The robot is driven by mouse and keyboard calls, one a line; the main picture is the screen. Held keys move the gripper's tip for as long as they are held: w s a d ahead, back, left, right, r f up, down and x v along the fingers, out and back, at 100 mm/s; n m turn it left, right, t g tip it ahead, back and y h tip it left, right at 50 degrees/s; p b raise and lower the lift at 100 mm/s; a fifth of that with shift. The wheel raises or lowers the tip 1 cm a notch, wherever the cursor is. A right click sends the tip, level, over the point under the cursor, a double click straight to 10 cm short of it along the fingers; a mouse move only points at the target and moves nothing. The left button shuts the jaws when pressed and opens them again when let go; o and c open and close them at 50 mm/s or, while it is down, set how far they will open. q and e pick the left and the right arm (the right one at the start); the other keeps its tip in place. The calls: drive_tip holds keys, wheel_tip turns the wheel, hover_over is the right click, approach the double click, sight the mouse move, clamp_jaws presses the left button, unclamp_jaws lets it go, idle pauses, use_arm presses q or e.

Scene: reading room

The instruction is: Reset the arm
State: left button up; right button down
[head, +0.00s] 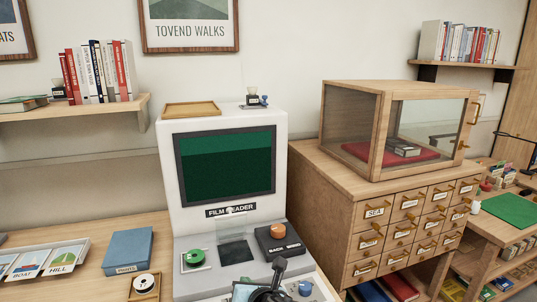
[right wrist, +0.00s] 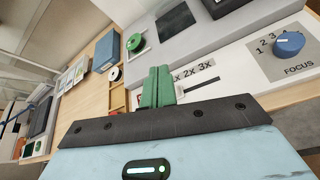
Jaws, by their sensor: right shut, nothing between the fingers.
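My right gripper (right wrist: 157,86) shows in the right wrist view with its two green fingers together and nothing between them. It is over the front part of the film reader, near the panel with zoom marks. In the head view part of my right arm and gripper shows at the bottom middle, in front of the film reader (head: 272,119). My left gripper is not in view.
The blue focus knob (right wrist: 289,43) is on the reader's front panel. A black box (head: 279,243) and a green reel (head: 194,257) sit on its base. A blue box (head: 128,251) lies on the desk at left. A drawer cabinet (head: 361,209) stands close at right.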

drive_tip(key=s+d+f+m+g+y, duration=0.2)
drive_tip(key=s+d+f+m, duration=0.2)
drive_tip(key=s+f+m, duration=1.1)
drive_tip(key=s+d+f+m+h, duration=0.1)
drive_tip(key=s+d+f+m, duration=0.2)
drive_tip(key=s+d+m, duration=0.3)
drive_tip(key=s+d+f+m+h, duration=0.2)
drive_tip(key=s+d+f+m, duration=0.2)
drive_tip(key=s+d+m, duration=0.3)
drive_tip(key=s+d+f+m+g+h, duration=0.1)
drive_tip(key=s+d+f+m+h, duration=0.1)
drive_tip(key=s+d+m, duration=0.4)
drive_tip(key=s+d+f, duration=0.1)
drive_tip(key=s+d, duration=0.1)
drive_tip(key=s, duration=0.2)
drive_tip(key=shift+s+d+f, duration=0.25)
